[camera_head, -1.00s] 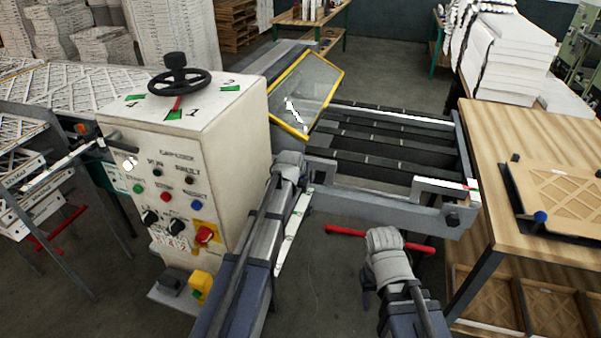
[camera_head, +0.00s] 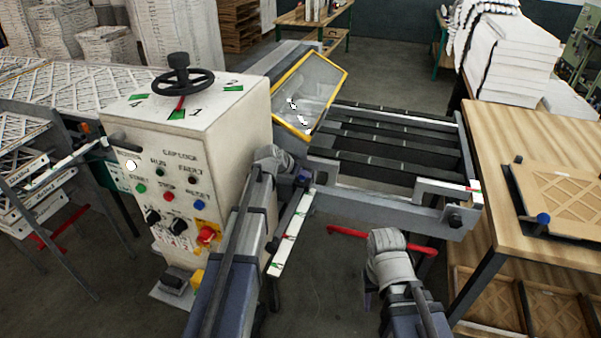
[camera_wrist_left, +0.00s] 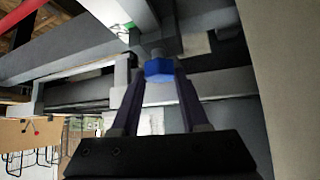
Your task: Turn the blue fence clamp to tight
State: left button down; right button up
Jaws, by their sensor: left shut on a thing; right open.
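The blue fence clamp (camera_wrist_left: 158,70) shows in the left wrist view as a blue knob between the two fingers of my left gripper (camera_wrist_left: 157,84), which is shut on it. In the head view my left gripper (camera_head: 303,177) is at the machine's near rail, beside the white control cabinet; the clamp cannot be made out there. A white scale strip (camera_head: 291,236) with green and red marks lies below the left gripper. My right gripper (camera_head: 368,292) hangs low in front of the rail, open and away from the clamp. I cannot read how tight the clamp is.
The control cabinet (camera_head: 205,150) with a black handwheel (camera_head: 181,82) stands left of the left arm. A yellow-framed guard (camera_head: 309,93) rises behind the gripper. A wooden table (camera_head: 535,130) is at right. A red bar (camera_head: 381,240) lies near the right wrist.

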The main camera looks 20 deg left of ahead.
pick_arm(q)
jog(key=c, duration=0.7)
grip_release()
jog(key=shift+f, duration=0.1)
jog(key=p+v, duration=0.5)
jog(key=v, duration=0.3)
jog(key=shift+o, duration=0.4)
